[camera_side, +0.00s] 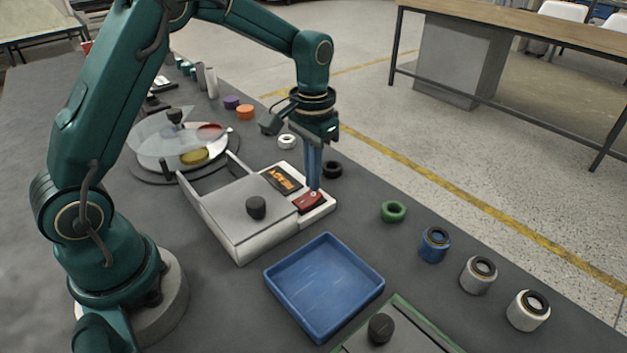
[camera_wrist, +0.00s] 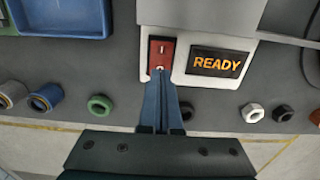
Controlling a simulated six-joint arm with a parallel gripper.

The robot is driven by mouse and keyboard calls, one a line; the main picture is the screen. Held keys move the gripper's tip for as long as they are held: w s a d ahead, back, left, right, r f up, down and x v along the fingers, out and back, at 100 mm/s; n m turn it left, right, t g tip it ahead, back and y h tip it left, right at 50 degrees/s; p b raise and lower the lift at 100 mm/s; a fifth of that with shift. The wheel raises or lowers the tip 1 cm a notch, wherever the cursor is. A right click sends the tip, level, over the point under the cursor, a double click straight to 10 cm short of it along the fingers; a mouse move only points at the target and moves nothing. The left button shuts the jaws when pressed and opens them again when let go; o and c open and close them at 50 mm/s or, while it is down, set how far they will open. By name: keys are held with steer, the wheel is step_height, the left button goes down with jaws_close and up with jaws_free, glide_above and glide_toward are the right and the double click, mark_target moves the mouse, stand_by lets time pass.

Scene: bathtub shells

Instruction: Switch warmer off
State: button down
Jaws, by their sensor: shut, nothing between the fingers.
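The warmer (camera_side: 235,222) is a pale box with a grey lid and a black knob, in the middle of the side view. Its display (camera_wrist: 216,63) reads READY in lit orange letters. Beside the display is a red rocker switch (camera_wrist: 161,56), which also shows in the side view (camera_side: 308,202). My gripper (camera_wrist: 160,74) is shut and empty, with blue fingers pointing down. In both views its fingertips are at the end of the switch, seemingly touching or just above it; I cannot tell which.
A blue tray (camera_side: 325,287) lies in front of the warmer. A green ring (camera_side: 393,211), a black ring (camera_side: 332,170) and several rolls stand along the table edge. A round plate with a clear cover (camera_side: 165,140) stands behind the warmer.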

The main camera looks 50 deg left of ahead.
steer(key=shift+f, duration=0.8)
stand_by(0.4)
steer(key=shift+r, duration=3.55)
step_height(320, 180, up, 7)
steer(key=t, duration=0.2)
glide_above(306, 204)
steer(key=s+d+r+t, duration=0.1)
steer(key=s+r+t, duration=0.15)
steer(key=s, duration=0.35)
steer(key=s+f+t, duration=0.1)
steer(key=s+f, duration=0.3)
steer(key=s, duration=0.4)
steer(key=shift+s+d+f, duration=0.2)
steer(key=shift+d+f, duration=0.05)
steer(key=shift+d, duration=0.2)
